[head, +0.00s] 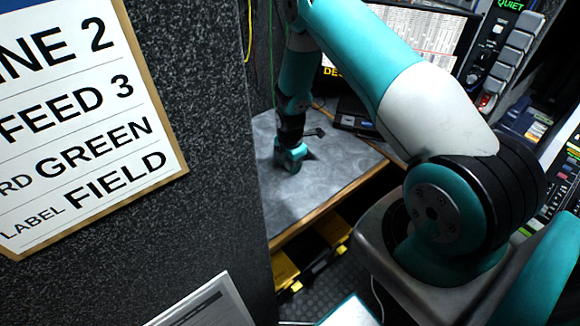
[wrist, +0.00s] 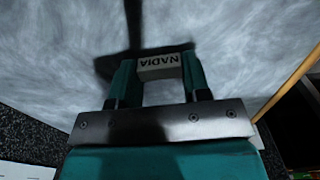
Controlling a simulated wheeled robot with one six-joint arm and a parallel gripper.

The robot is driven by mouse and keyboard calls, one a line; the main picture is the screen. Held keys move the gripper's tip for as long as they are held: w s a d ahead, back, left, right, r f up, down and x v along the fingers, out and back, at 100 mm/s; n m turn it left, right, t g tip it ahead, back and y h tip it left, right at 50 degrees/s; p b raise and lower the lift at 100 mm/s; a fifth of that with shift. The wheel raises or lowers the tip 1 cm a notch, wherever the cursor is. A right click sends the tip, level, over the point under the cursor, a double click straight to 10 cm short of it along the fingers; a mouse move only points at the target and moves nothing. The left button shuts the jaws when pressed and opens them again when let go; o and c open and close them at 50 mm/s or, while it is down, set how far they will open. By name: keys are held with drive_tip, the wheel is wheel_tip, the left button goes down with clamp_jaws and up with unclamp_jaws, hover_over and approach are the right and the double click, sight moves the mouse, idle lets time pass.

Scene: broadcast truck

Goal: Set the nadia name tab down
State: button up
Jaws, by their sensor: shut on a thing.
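The nadia name tab (wrist: 159,66) is a small pale block with dark "NADIA" lettering, upside down in the wrist view. My gripper (wrist: 158,78) is shut on it, one teal finger on each side. In the head view my gripper (head: 291,158) is low over the grey desk top (head: 330,185). The tab cannot be made out in that view. Its shadow and the fingers' shadow fall on the desk close by; I cannot tell whether the tab touches the surface.
A dark speckled partition (head: 205,200) with a printed sign (head: 85,115) stands left of the desk. A dark device (head: 355,117) and a monitor (head: 425,35) are at the back. The desk has a wooden front edge (head: 310,220). Bare desk surrounds my gripper.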

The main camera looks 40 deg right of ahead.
wheel_tip(320, 180, up, 20)
drive_tip(key=b, duration=0.1)
drive_tip(key=shift+b, duration=0.35)
